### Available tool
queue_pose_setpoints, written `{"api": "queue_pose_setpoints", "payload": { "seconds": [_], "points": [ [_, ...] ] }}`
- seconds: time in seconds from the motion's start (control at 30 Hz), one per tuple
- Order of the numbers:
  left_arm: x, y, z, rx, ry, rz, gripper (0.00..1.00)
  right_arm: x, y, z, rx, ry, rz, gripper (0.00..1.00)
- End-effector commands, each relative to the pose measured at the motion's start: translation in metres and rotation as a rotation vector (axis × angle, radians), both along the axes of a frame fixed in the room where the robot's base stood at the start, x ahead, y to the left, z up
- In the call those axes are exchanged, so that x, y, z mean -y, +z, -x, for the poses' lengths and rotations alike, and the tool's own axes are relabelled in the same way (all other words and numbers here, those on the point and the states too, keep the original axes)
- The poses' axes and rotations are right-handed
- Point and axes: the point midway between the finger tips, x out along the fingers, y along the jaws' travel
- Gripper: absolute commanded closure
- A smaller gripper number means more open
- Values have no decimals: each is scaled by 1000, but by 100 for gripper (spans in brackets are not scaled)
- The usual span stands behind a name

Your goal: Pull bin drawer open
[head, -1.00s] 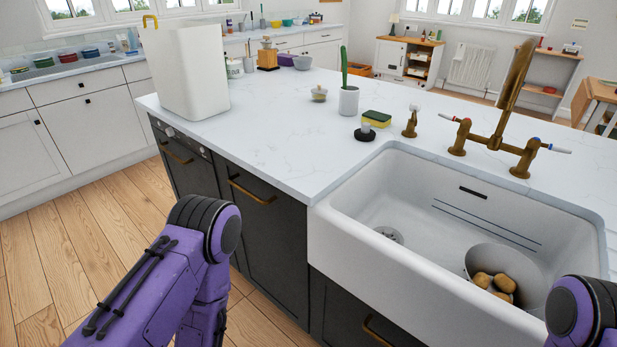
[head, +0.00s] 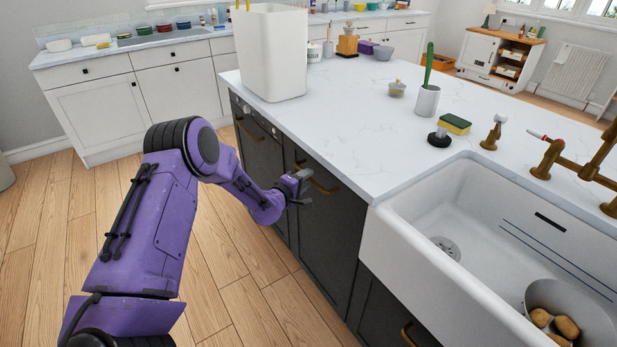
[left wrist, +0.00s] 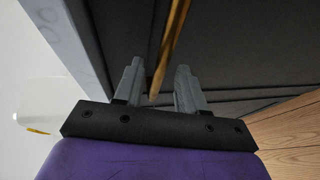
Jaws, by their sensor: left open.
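The bin drawer (head: 322,230) looks to be the dark panel left of the sink, closed flush with the island front. Its brass bar handle (head: 322,182) runs along the top of the panel and is partly hidden by my gripper. My left gripper (head: 303,187) is at the left part of this handle. In the left wrist view the open jaws (left wrist: 158,82) stand on either side of the brass handle (left wrist: 172,42), with gaps showing between bar and fingers. The dark front (left wrist: 235,45) fills the view behind them. My right gripper is not in view.
Another dark panel with a brass handle (head: 248,130) lies to the left. A white sink (head: 440,270) is at the right. A tall white container (head: 270,60) stands on the white countertop (head: 350,125). The wooden floor (head: 235,285) before the drawer is clear.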

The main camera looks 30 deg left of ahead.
Motion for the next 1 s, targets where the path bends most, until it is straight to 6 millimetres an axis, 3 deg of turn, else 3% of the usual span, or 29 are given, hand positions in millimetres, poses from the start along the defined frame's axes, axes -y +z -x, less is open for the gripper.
{"api": "queue_pose_setpoints", "payload": {
  "seconds": [0.2,0.47,0.6,1.0],
  "points": [
    [1,-5,-23,-1,-1,-1,60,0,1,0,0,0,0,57],
    [1,-5,-24,-1,-1,0,60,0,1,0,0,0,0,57],
    [0,-5,-24,-1,0,0,100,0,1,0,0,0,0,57],
    [8,-5,-19,-2,-18,0,100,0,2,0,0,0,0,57]
  ]
}}
